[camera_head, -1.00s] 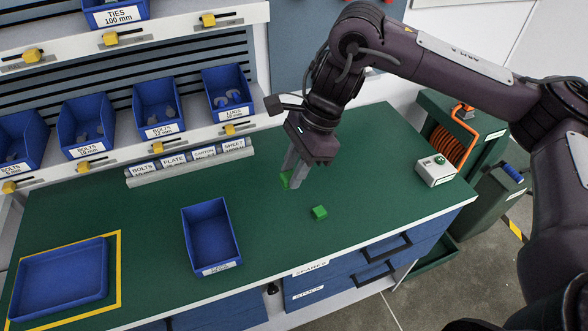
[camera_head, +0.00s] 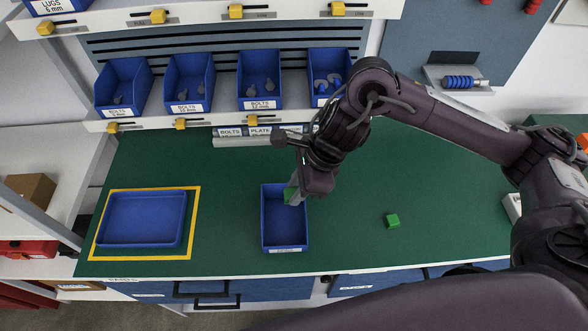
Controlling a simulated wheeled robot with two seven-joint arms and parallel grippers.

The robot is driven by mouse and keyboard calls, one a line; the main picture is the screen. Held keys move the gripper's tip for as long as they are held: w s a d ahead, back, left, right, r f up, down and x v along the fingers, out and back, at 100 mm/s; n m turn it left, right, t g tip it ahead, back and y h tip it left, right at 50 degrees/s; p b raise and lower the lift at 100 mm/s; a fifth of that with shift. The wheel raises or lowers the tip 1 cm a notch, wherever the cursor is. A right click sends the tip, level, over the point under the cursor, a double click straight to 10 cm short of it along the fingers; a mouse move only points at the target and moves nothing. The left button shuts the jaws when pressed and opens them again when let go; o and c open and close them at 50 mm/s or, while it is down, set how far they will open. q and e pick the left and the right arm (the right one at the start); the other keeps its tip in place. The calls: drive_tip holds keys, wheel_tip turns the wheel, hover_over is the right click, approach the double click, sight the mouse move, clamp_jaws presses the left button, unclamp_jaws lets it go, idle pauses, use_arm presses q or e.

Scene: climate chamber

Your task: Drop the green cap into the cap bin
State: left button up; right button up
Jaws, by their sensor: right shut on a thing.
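My right gripper (camera_head: 293,197) points down over the blue bin (camera_head: 285,238) on the green bench. It is shut on a small green block-like cap (camera_head: 289,195), partly hidden by the fingers. The cap shows against the bin's inside near its back right part; I cannot tell how high above the floor it is. The bin has a front label too small to read, and its floor looks bare. A second small green block (camera_head: 392,221) lies on the bench to the right. My left gripper is not in view.
A shallow blue tray (camera_head: 143,219) lies inside a yellow outline at the left of the bench. Several blue parts bins (camera_head: 189,84) stand on the shelf behind, above a row of labels (camera_head: 259,132). The bench right of the bin is mostly clear.

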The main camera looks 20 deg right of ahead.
drive_tip(key=shift+a+f, duration=0.1)
drive_tip(key=shift+f, duration=0.3)
drive_tip(key=shift+f+b, duration=1.6)
drive_tip(key=shift+f, duration=1.1)
drive_tip(key=o, duration=1)
drive_tip(key=v, duration=0.7)
drive_tip(key=shift+r+b, duration=0.35)
drive_tip(key=shift+r, duration=0.05)
drive_tip(key=shift+s, duration=0.1)
